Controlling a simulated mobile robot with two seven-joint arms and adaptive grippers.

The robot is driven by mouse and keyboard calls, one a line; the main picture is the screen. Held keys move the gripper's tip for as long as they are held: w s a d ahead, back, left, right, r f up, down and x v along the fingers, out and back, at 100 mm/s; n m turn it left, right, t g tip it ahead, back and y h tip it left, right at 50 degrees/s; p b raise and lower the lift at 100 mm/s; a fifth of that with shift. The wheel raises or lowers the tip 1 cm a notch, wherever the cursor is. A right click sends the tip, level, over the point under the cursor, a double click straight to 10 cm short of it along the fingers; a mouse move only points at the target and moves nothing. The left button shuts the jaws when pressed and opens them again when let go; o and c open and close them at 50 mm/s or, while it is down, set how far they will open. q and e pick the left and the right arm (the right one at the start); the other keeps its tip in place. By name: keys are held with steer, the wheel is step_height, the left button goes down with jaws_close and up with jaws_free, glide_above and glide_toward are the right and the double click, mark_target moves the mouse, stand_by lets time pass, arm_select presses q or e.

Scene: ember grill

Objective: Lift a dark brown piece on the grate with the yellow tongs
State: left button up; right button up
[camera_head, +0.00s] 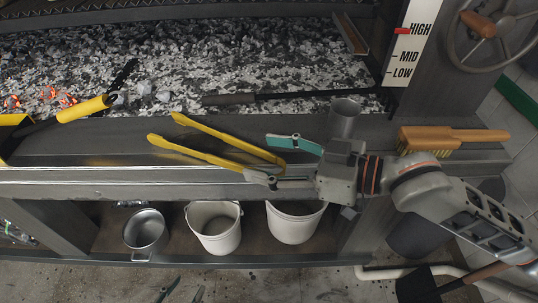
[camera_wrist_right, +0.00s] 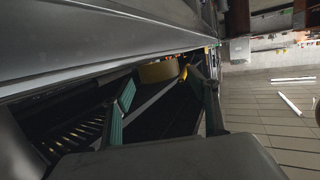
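The yellow tongs (camera_head: 218,132) lie on the grill's front ledge, their two arms spread and their tips toward the left. My right gripper (camera_head: 282,160) is open, with its teal fingers on either side of the tongs' joined end; I cannot tell whether they touch it. In the right wrist view a yellow part (camera_wrist_right: 158,72) shows beyond the spread fingers. My left gripper (camera_head: 182,293) shows only its two fingertips at the bottom edge, apart and empty. I cannot make out a dark brown piece or a grate.
Ash and coals (camera_head: 200,50) fill the bed behind the ledge, with embers glowing at left. A yellow-handled tool (camera_head: 86,108) and a dark-handled rod (camera_head: 230,99) lie there. A wooden brush (camera_head: 450,137) lies right on the ledge. White buckets (camera_head: 215,235) and a metal pot (camera_head: 146,232) stand below.

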step_height(320, 180, up, 10)
stand_by(0.7)
stand_by(0.8)
